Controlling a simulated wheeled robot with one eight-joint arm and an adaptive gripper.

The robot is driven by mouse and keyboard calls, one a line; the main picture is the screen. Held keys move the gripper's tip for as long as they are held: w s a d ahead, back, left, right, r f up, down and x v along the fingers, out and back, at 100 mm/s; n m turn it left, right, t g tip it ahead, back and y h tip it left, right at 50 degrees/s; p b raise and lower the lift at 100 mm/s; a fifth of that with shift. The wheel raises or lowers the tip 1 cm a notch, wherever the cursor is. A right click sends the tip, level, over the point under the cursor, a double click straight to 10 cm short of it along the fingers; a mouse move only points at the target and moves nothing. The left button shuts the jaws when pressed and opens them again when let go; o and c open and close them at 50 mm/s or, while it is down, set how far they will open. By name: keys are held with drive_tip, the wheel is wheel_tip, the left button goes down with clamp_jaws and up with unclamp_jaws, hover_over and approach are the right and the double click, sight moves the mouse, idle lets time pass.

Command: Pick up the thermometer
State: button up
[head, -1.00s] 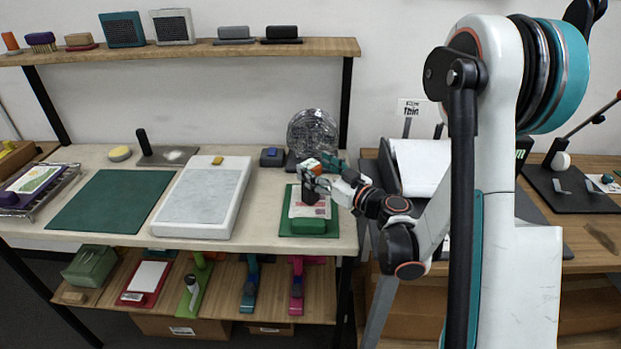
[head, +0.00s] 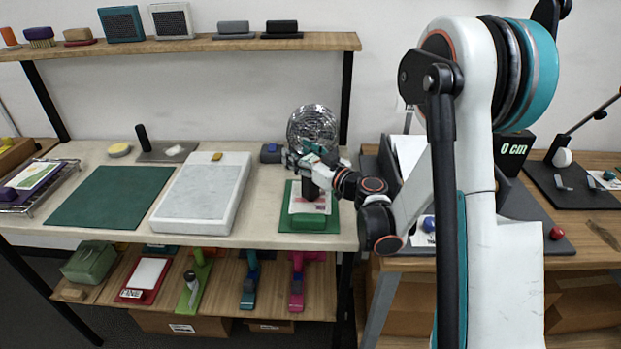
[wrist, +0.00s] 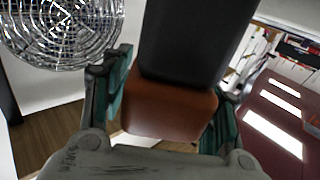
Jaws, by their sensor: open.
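My gripper (head: 312,164) is over the right part of the pale workbench, above the green board (head: 290,224). In the wrist view its two teal fingers (wrist: 165,102) are apart, one on each side of a black-and-brown object. This object has a black upper block (wrist: 190,40) and a brown lower block (wrist: 168,108). In the head view its dark part (head: 310,188) stands under the gripper, over a printed sheet. I cannot tell whether it is the thermometer, and no other thermometer is clearly seen. I cannot tell whether the fingers touch it.
A round wire-like silver thing (head: 312,128) stands just behind my gripper. A white slab (head: 205,195) and a green mat (head: 112,198) lie to the left. A shelf (head: 180,48) with several small items runs above. A second table with a black display (head: 514,148) is at right.

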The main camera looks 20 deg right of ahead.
clamp_jaws()
idle(0.3)
drive_tip(key=shift+r, duration=0.1)
